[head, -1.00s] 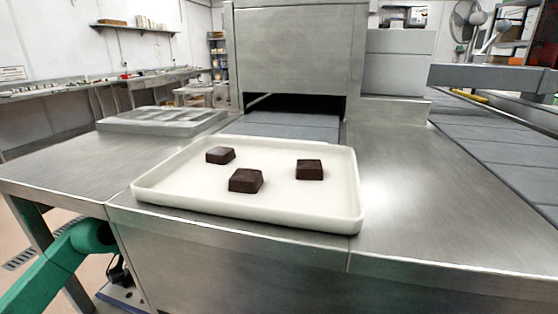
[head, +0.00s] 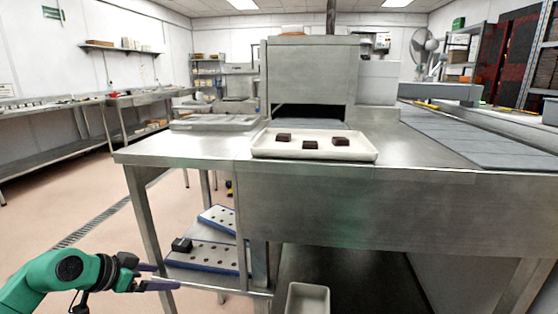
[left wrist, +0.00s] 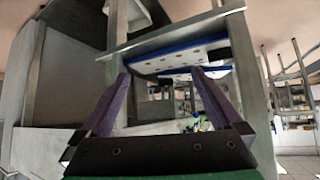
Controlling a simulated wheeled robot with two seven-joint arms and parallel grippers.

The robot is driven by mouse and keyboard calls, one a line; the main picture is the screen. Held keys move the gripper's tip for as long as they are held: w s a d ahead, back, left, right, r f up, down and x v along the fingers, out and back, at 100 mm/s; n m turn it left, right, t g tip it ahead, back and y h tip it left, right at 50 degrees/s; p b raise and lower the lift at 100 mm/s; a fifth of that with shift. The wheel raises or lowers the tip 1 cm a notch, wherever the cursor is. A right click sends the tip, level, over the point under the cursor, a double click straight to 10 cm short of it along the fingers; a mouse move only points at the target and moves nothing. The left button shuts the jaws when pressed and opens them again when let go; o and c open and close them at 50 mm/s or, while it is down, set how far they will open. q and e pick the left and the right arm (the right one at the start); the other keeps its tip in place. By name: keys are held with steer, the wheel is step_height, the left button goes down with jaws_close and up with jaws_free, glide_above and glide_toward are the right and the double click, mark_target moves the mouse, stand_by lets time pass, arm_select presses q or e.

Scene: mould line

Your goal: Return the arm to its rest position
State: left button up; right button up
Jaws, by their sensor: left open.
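My left arm is green and comes in from the lower left of the head view. Its left gripper (head: 160,277) is open and empty, low beside the table's lower shelf. In the left wrist view the two purple fingers (left wrist: 158,100) stand apart with nothing between them. My right gripper is in neither view. A white tray (head: 365,155) sits on the steel table (head: 200,146), with three dark brown square pieces, one of them a chocolate (head: 310,145), lying apart in it.
A pale bin (head: 307,300) stands below the table. A grey mould (head: 215,122) lies on the table's left. Floor at left is clear.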

arm_select(q)
steer(key=a+f+n+t+y+p, duration=0.1)
steer(key=a+f+n+t+p, duration=0.35)
steer(key=f+p, duration=0.75)
steer(key=s+a+f+g+y+p, duration=0.1)
steer(key=s+f+g+y+p, duration=0.15)
steer(key=s+f, duration=0.9)
steer(key=s+d+f+g+p, duration=0.1)
steer(key=s+d+f+g, duration=0.1)
steer(key=s, duration=0.8)
steer(key=s+d+f+g+y+p, duration=0.1)
steer(key=s+d+f+g, duration=0.2)
steer(key=s+f, duration=0.3)
steer(key=s+d+f+g+p, duration=0.1)
steer(key=s+d+f+g, duration=0.2)
steer(key=s, duration=1)
steer(key=shift+s+d+f+m+g+p, duration=0.3)
steer(key=shift+s+f+m+g, duration=0.1)
steer(key=shift+f, duration=0.4)
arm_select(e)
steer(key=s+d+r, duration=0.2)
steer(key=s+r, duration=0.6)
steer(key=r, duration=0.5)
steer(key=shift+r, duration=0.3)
arm_select(q)
steer(key=shift+w, duration=0.15)
